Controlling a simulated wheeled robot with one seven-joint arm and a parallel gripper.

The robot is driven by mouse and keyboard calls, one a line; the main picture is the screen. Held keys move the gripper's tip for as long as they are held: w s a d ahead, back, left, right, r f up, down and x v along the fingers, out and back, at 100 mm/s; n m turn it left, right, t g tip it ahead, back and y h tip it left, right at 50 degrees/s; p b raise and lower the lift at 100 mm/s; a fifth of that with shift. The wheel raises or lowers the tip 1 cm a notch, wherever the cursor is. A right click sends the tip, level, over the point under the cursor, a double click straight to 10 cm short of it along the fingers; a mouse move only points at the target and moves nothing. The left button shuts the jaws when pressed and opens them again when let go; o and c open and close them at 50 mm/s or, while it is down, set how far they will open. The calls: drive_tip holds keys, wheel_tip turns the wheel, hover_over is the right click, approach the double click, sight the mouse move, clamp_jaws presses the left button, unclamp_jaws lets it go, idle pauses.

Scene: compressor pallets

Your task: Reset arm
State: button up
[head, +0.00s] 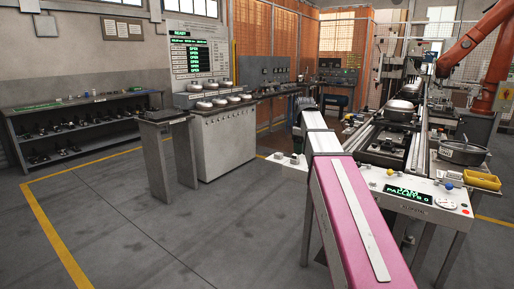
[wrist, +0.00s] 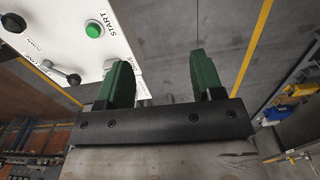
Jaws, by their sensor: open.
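My gripper (wrist: 160,72) shows in the wrist view as two green fingers on a dark bar. The fingers are well apart with nothing between them. The left finger overlaps the edge of a white panel in the picture; I cannot tell whether it touches. The panel has a green START button (wrist: 93,30) and black knobs. Grey floor shows between the fingers. In the head view my pink and white arm reaches out from the bottom right, and I cannot make out the gripper there.
A conveyor station with a control panel (head: 419,196) stands to the right, with a yellow bin (head: 482,180) beside it. An orange robot arm (head: 470,38) is behind. A test bench (head: 222,135), small stand (head: 163,116) and shelf (head: 85,127) stand left. The floor at front left is clear.

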drive_tip(key=s+f+m, duration=0.3)
drive_tip(key=s+f, duration=0.4)
drive_tip(key=f, duration=0.5)
drive_tip(key=s+f+m, duration=0.4)
drive_tip(key=s+f, duration=0.3)
drive_tip(key=f, duration=0.5)
drive_tip(key=s+f+m, duration=0.3)
drive_tip(key=s+f, duration=0.4)
drive_tip(key=f, duration=0.6)
drive_tip(key=shift+f, duration=0.1)
